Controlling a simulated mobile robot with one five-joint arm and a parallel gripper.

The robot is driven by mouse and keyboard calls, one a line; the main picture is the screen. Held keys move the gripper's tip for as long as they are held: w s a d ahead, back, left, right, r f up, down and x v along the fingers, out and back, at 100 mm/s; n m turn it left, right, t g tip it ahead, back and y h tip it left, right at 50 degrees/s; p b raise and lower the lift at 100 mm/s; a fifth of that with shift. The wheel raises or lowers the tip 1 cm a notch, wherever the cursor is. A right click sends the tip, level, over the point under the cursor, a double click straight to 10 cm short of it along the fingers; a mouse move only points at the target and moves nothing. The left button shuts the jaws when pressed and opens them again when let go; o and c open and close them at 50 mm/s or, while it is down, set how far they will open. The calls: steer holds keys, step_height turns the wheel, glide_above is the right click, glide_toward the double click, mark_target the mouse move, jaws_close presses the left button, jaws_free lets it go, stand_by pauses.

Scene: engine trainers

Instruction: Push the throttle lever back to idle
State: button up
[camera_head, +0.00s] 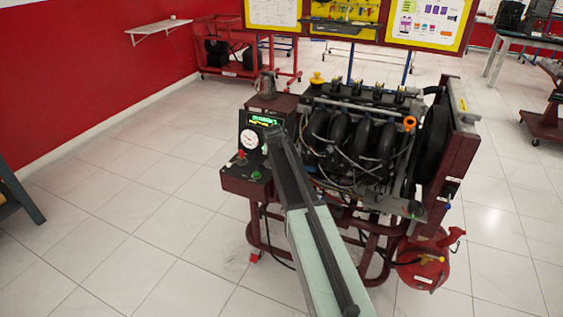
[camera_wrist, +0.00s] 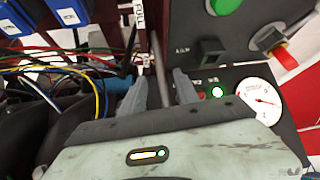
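My gripper (camera_wrist: 160,84) is in the wrist view with its two grey fingers apart. A thin dark upright piece (camera_wrist: 158,62) shows between the fingers, below a white strip marked FULL (camera_wrist: 139,14). It may be the throttle lever, but I cannot tell for certain, nor whether a finger touches it. In the head view my arm reaches to the right side of the control box (camera_head: 241,182) on the engine trainer. The arm covers the gripper and the lever area there.
The engine (camera_head: 352,135) with loose wires is right of my arm.

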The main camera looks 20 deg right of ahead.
steer(key=shift+s+a, duration=0.1)
steer(key=shift+a, duration=0.2)
steer(key=p+v, duration=0.6)
steer(key=v, duration=0.1)
steer(key=shift+s+a+r, duration=0.15)
steer(key=shift+a+r, duration=0.05)
steer(key=shift+r, duration=0.1)
steer(key=s+a+f+n+g+y, duration=0.1)
steer(key=s+a+n+g, duration=0.15)
steer(key=s, duration=0.85)
steer(key=s+a+f+n+g+y, duration=0.1)
steer(key=s+a+f, duration=0.15)
steer(key=s, duration=0.75)
steer(key=s+a+n+g+y, duration=0.15)
steer(key=s+a, duration=0.25)
steer(key=s, duration=0.7)
step_height(320, 180, up, 12)
steer(key=n+g+p, duration=0.1)
steer(key=p, duration=1.2)
steer(key=shift+s+h, duration=0.2)
steer(key=shift+h, duration=0.15)
